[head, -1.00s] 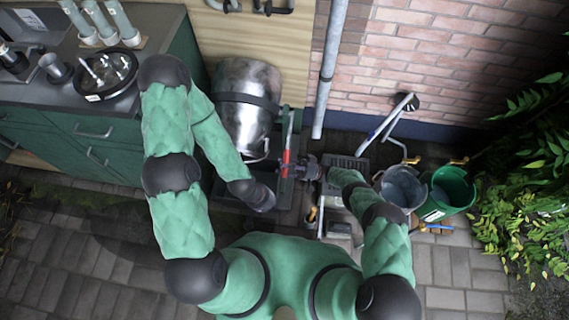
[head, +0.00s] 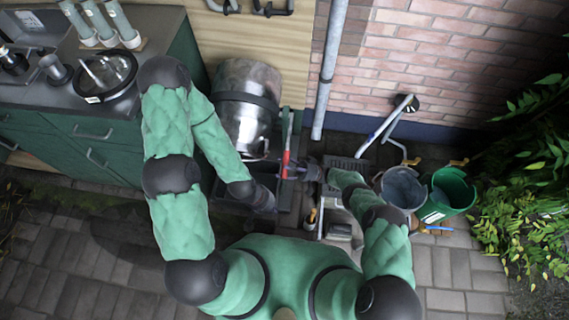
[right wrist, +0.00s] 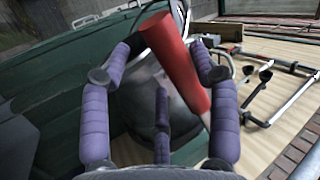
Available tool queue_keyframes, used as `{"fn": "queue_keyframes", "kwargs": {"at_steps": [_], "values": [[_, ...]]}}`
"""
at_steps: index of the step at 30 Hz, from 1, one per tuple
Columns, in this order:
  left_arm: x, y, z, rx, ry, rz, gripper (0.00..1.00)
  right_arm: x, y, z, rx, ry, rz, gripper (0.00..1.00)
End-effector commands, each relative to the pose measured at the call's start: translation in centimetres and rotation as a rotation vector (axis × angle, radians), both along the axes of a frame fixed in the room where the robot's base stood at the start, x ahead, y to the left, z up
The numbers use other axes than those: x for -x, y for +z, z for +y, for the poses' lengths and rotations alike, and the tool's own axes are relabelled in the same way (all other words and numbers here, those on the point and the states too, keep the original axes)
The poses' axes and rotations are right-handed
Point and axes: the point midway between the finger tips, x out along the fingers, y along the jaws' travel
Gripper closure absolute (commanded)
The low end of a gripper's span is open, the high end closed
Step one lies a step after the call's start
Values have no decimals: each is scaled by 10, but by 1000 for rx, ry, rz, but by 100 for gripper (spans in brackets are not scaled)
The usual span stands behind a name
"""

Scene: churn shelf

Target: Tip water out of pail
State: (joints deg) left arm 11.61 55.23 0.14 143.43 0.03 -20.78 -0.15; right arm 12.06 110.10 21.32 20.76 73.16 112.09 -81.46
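A grey pail (head: 404,188) stands on the paving at the right, beside a green pail (head: 449,193). I cannot tell whether either holds water. A large shiny metal vessel (head: 246,105) with a dark band and a wire handle stands at the middle. My left gripper (head: 264,201) is just below this vessel; its fingers are too dark to read. My right gripper (head: 308,170) is beside a red handle (head: 287,160) to the right of the vessel. In the right wrist view its purple fingers (right wrist: 160,50) are spread on both sides of the red handle (right wrist: 175,62), with a gap visible at the left.
A grey downpipe (head: 330,70) runs down the brick wall. Leafy plants (head: 535,190) border the right. Paving at lower left is clear.

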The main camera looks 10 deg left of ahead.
Motion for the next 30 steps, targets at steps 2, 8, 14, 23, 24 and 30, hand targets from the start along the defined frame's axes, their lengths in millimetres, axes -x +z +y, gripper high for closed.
{"fn": "queue_keyframes", "kwargs": {"at_steps": [2, 8, 14, 23, 24, 30], "values": [[0, 0, 0, 0, 0, 0, 100, 0, 3, 0, 0, 1, -1, 40], [0, 0, 0, 0, 0, 0, 100, -1, 16, 0, 1, 0, -1, 40], [0, 0, 0, 0, 0, 0, 100, -1, 33, 0, 0, 0, -1, 40], [0, 0, 0, 0, 0, 0, 100, -2, 64, 0, 1, 0, -4, 40], [0, 0, 0, 0, 0, 0, 100, -1, 68, -1, 0, 0, -2, 40], [0, 0, 0, 0, 0, 0, 100, -1, 87, 0, -1, 0, -2, 40]]}}
